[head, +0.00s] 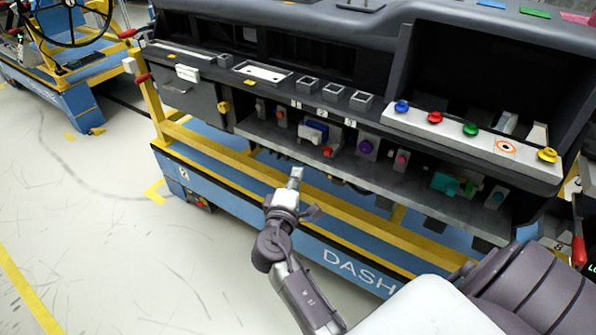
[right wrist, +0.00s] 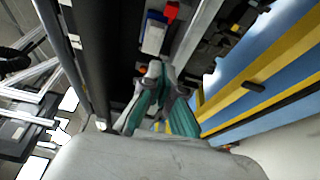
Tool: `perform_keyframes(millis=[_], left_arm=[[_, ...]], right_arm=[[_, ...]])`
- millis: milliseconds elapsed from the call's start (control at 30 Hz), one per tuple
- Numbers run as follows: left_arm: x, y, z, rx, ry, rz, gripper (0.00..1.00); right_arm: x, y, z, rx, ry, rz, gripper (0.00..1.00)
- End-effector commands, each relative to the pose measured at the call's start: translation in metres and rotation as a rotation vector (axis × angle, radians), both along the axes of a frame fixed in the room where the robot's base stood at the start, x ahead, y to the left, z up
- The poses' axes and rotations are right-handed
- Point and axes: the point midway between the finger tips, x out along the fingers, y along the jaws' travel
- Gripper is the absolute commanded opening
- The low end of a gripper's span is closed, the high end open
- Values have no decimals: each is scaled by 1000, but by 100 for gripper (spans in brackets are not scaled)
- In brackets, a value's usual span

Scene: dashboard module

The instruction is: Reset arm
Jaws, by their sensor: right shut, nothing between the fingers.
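My right gripper (head: 296,174) is shut and empty. In the head view it is in front of the dashboard module (head: 222,62), at the height of its lower shelf, apart from it as far as I can see. My right arm reaches up to it from the bottom of the picture. In the right wrist view the two fingers of the right gripper (right wrist: 161,70) meet at their tips, with nothing between them. My left gripper is in neither view.
The dashboard's lower shelf (head: 440,195) carries several switches and connectors, among them a blue and white one with red (head: 315,132). Coloured buttons line a white panel (head: 450,128) at right. A blue and yellow cart frame (head: 200,170) stands below. Floor at left is clear.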

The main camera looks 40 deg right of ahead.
Motion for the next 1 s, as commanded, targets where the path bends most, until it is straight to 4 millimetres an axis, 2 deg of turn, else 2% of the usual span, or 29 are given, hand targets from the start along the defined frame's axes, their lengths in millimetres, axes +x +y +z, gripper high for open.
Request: perform_keyframes(millis=[467,567,667,767,800,867,900,1000], left_arm=[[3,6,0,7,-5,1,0],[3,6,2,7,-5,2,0],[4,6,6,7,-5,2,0],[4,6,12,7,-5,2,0],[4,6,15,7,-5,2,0],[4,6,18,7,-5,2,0],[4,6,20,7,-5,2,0],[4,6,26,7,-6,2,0]], right_arm=[[1,0,-1,2,1,2,0],[3,5,-16,27,24,27,0],[8,17,-57,100,87,89,0],[4,37,-123,225,182,169,0],[-2,46,-153,285,225,198,0],[-15,58,-196,378,286,231,0],[-26,67,-223,442,324,247,0],[-64,85,-289,604,418,264,0]])
